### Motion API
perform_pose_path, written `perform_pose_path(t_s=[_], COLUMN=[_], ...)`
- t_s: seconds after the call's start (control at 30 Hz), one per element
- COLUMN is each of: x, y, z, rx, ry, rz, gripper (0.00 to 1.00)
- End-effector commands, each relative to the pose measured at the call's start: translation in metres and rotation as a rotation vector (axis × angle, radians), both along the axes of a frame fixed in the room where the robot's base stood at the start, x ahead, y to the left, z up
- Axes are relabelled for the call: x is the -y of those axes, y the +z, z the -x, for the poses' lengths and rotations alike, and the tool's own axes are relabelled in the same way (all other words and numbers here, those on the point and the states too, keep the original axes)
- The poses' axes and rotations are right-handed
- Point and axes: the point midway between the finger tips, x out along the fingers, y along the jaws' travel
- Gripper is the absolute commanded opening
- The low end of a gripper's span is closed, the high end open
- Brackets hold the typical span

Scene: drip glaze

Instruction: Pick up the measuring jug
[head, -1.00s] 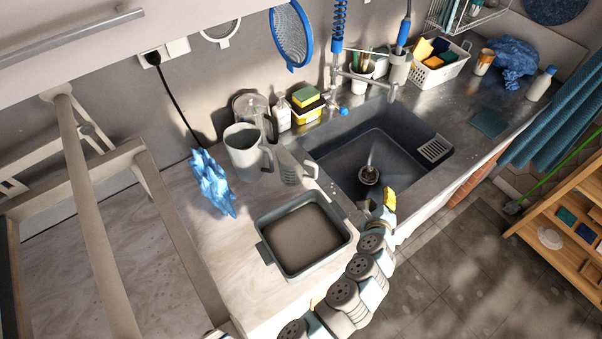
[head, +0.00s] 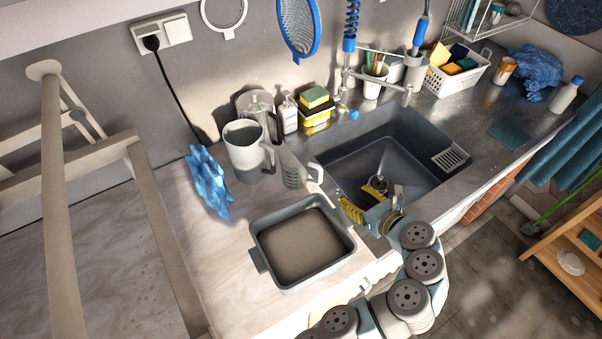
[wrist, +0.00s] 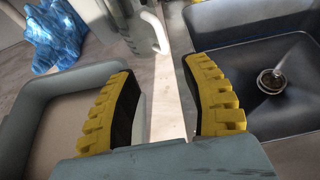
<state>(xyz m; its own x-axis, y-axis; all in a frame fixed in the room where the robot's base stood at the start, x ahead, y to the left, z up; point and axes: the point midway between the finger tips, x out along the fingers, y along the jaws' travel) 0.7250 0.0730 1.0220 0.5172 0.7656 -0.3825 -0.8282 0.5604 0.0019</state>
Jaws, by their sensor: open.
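A small grey, see-through measuring jug (head: 291,170) with a white handle stands upright on the counter by the sink's left edge. In the wrist view its white handle (wrist: 158,30) shows at the top, beyond the fingertips, with the jug's grey body partly cut off. My gripper (head: 364,200), with yellow ribbed fingers, is over the sink's front left corner, apart from the jug. In the wrist view my gripper (wrist: 160,78) is open, with nothing between the fingers.
A grey square tray (head: 258,262) lies on the counter in front of the jug. The sink (head: 405,150) is to the right. A blue crumpled cloth (head: 208,183) lies at left. A soap bottle (head: 288,115) and stacked sponges (head: 316,98) stand behind.

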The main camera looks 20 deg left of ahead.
Motion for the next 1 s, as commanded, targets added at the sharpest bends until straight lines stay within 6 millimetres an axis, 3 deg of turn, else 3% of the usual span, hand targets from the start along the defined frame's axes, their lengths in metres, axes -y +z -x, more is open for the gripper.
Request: perform_pose_path(t_s=[0.53, 0.8, 1.0], x=[-0.064, -0.084, -0.087], y=[-0.033, -0.043, -0.045], z=[-0.042, -0.056, -0.06], rx=[-0.001, -0.001, 0.002], ry=[0.004, 0.0, -0.002], rz=[0.002, 0.001, 0.001], gripper=[0.47, 0.47, 0.47])
